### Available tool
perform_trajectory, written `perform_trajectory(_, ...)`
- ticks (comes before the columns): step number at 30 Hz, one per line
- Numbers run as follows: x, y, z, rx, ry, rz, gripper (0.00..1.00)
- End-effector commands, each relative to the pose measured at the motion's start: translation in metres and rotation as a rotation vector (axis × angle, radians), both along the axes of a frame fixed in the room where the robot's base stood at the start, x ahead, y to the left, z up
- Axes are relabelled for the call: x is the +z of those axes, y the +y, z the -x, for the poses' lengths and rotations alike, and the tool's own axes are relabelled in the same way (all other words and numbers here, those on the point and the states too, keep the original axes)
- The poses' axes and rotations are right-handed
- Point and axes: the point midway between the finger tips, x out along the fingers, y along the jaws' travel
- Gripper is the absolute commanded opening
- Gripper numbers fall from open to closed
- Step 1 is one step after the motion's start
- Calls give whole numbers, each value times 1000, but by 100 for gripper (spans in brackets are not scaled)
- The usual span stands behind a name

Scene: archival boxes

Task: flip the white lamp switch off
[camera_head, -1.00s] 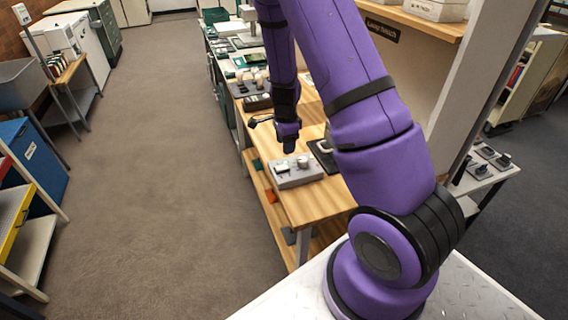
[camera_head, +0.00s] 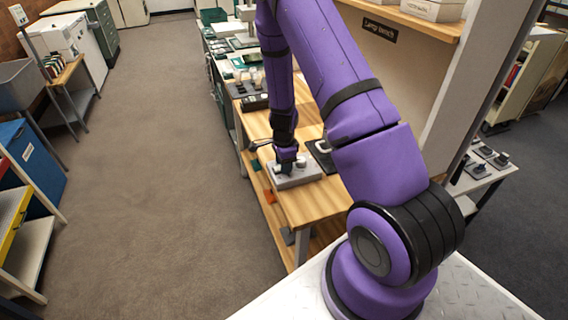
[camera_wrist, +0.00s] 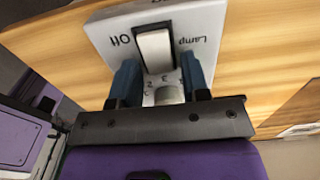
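A grey control box (camera_head: 296,180) sits on the near end of the wooden bench. In the wrist view its pale top face (camera_wrist: 207,22) carries a white rocker switch (camera_wrist: 155,50) between the upside-down words "Off" and "Lamp". A grey round knob (camera_wrist: 168,94) with numbers around it sits below the switch in that view. My gripper (camera_head: 287,170) is down at the box top. In the wrist view my gripper (camera_wrist: 160,76) is open, its two blue fingers either side of the switch's lower end. I cannot tell whether they touch the box.
The wooden bench (camera_head: 308,208) has a dark device (camera_head: 322,152) right of the box and more items (camera_head: 254,102) farther back. The carpet aisle (camera_head: 150,170) to the left is clear.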

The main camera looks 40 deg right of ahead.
Motion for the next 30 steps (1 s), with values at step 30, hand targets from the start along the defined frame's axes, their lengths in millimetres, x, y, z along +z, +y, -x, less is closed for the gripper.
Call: perform_trajectory(30,2,4,-1,1,45,153,4)
